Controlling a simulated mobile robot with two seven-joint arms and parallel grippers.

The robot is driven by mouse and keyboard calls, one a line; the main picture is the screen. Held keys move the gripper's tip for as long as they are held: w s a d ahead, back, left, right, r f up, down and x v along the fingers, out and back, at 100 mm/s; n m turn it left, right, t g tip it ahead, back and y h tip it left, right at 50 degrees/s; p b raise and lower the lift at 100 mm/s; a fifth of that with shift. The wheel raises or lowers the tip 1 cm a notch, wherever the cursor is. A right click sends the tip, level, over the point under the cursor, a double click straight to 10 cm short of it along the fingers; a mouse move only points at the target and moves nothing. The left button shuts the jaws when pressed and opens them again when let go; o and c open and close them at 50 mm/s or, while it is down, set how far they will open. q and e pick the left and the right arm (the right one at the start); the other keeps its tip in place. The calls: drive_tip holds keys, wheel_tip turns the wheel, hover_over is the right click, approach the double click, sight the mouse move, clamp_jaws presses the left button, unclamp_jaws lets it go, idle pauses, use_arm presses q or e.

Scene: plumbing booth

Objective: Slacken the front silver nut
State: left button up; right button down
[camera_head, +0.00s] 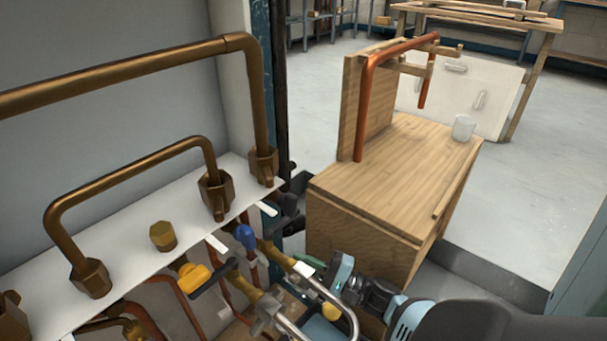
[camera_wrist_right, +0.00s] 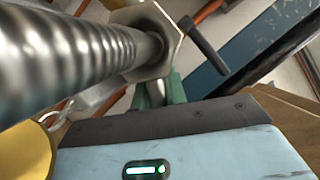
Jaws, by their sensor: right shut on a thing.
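The silver nut (camera_wrist_right: 170,42) shows in the right wrist view as a hex collar at the end of a ribbed silver hose (camera_wrist_right: 70,62). My right gripper (camera_wrist_right: 172,90) has its green fingertips right below and behind this nut. They appear closed on it, but the contact is partly hidden. In the head view my right gripper (camera_head: 317,274) reaches in from the lower right among the valves and hoses. Another silver fitting (camera_head: 265,312) shows to its left. My left gripper is not in view.
A white shelf (camera_head: 130,235) carries brown pipes (camera_head: 130,75) with hex fittings. A wooden bench (camera_head: 400,165) with a copper pipe (camera_head: 366,105) stands behind. Room around my gripper is tight.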

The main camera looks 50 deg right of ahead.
drive_tip(key=shift+r+n, duration=0.1)
drive_tip(key=shift+n, duration=0.3)
drive_tip(key=shift+a+r+n+g+h+p, duration=0.1)
drive_tip(key=shift+r+n+g+h+p, duration=0.45)
drive_tip(key=shift+n, duration=1.35)
drive_tip(key=shift+d+r+n+g+h+p, duration=0.1)
drive_tip(key=shift+r+n+g+h+p, duration=0.15)
drive_tip(key=shift+r+n+g, duration=1.1)
drive_tip(key=shift+a+n+g+h+p, duration=0.1)
drive_tip(key=shift+n+g+h+p, duration=0.2)
drive_tip(key=shift+n, duration=2.15)
drive_tip(key=c, duration=1.7)
unclamp_jaws()
drive_tip(key=shift+s, duration=0.1)
